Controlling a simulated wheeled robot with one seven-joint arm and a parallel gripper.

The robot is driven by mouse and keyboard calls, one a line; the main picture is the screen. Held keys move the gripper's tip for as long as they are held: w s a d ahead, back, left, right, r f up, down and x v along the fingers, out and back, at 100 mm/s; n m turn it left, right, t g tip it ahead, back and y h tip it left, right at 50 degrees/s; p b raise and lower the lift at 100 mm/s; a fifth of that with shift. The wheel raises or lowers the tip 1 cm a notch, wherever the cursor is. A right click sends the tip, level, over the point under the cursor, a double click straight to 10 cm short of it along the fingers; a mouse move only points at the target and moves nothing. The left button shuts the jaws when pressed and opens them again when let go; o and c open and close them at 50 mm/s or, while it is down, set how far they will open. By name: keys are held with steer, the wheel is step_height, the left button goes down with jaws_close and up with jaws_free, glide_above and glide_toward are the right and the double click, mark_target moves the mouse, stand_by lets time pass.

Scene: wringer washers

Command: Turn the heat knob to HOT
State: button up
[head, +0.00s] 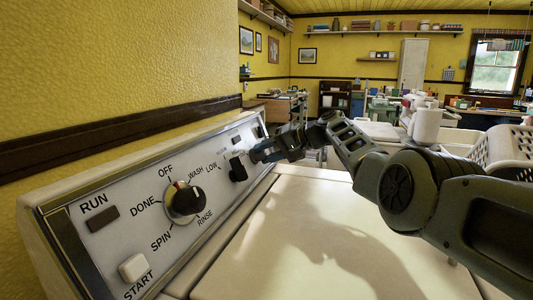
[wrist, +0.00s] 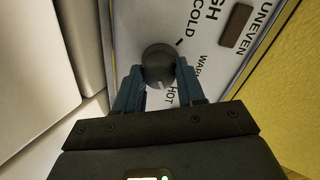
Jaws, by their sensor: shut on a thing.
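The heat knob (wrist: 158,62) is a round dark knob on the white control panel, in the wrist view. My gripper (wrist: 158,74) is shut on it, one blue finger on each side. A pale mark on the knob's lower part points down in the picture, between the fingers. I cannot tell exactly which label the mark meets. In the head view my gripper (head: 258,152) is at the panel's far end and hides the heat knob.
The panel (head: 110,250) also bears a large cycle knob (head: 186,200), a smaller dark level knob (head: 238,169) and a white START button (head: 133,267). A pale flat lid (head: 290,240) lies in front, under my arm. The yellow wall is close behind.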

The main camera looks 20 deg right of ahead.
steer(key=o, duration=1)
steer(key=shift+o, duration=0.2)
steer(key=shift+p+v, duration=0.45)
steer(key=shift+v, duration=3.5)
steer(key=shift+f, duration=0.1)
